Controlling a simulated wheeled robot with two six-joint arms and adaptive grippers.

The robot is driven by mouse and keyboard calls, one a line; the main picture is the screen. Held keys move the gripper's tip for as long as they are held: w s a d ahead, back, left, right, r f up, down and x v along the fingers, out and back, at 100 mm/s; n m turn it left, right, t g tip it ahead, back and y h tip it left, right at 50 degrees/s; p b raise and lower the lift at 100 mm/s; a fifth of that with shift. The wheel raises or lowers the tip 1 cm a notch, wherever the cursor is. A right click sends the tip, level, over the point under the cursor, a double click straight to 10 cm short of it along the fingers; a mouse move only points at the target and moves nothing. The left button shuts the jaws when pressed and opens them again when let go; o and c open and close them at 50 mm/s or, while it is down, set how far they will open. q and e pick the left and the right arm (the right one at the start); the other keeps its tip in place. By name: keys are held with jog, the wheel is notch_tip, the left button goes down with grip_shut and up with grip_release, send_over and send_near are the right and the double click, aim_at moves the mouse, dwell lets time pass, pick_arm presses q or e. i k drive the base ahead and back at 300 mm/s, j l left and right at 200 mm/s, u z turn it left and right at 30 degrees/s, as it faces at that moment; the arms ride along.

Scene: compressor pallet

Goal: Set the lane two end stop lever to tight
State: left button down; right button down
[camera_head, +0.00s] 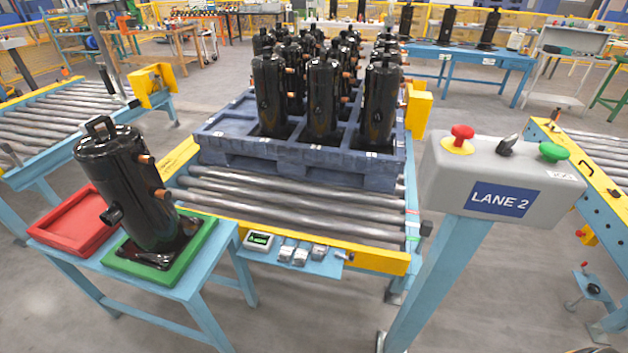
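The lane 2 control box (500,180) stands on a blue post at the right of the head view. It has a red button (462,134) on a yellow base, a black selector (506,145) turned at a slant, and a green button (552,152). Behind it is a roller conveyor (290,205) with a yellow end beam (330,247). A small dark knob (426,228) sits at the conveyor's right front corner, and a small grey fitting (345,257) is on the beam. I cannot tell which part is the end stop lever, or its setting. Neither gripper shows.
A blue pallet (300,158) with several black compressors stands on the rollers. One black compressor (130,185) stands on a green tray (118,256) beside an empty red tray (72,225) on the blue table at left. Open floor lies in front between table and post.

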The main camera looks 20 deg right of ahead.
aim_at(336, 254)
jog(key=z, duration=0.9)
